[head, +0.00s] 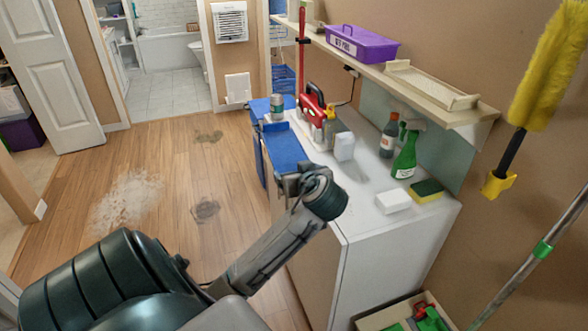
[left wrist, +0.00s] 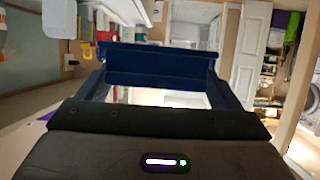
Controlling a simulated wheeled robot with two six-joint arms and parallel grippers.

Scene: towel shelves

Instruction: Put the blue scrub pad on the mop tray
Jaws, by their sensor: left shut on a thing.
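A shallow beige tray (head: 466,103) lies on the wall shelf, and another tray (head: 366,324) holding green and red items stands low at the bottom. I cannot tell which is the mop tray. My right gripper is not in view.
The white cabinet top (head: 362,187) bears a red toolbox (head: 311,103), a green spray bottle (head: 405,155), a dark bottle (head: 389,136), a white block (head: 393,201) and a yellow-green sponge (head: 427,190). A purple bin (head: 361,45) stands on the shelf. The floor at left is open.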

